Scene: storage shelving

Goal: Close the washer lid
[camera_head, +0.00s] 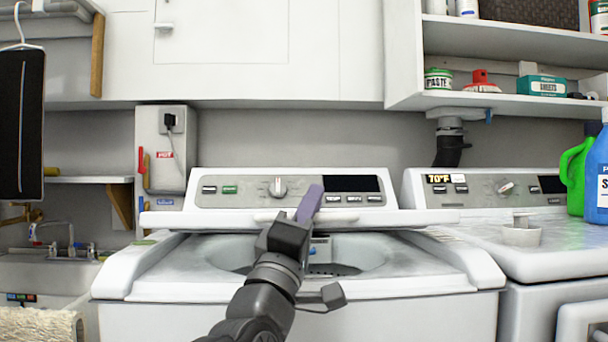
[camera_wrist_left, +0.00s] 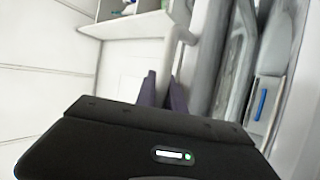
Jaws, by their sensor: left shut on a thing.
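The white washer (camera_head: 470,262) stands in the middle of the head view, and its tub opening shows. Its lid (camera_head: 190,219) is raised and seen nearly edge-on as a white bar in front of the control panel. My left gripper (camera_head: 310,203) reaches up over the opening with its purple fingers across the middle of the lid's edge, shut on it. In the left wrist view the fingers (camera_wrist_left: 162,92) are close together beside a white, bar-like lid edge (camera_wrist_left: 180,38). The exact contact is hard to see. My right gripper is in neither view.
A second white machine (camera_head: 560,252) stands at the right, with green and blue jugs (camera_head: 597,180) on top. Shelves (camera_head: 510,104) hang above it. A sink (camera_head: 40,272) is at the left. The space above the washer's front is clear apart from my arm.

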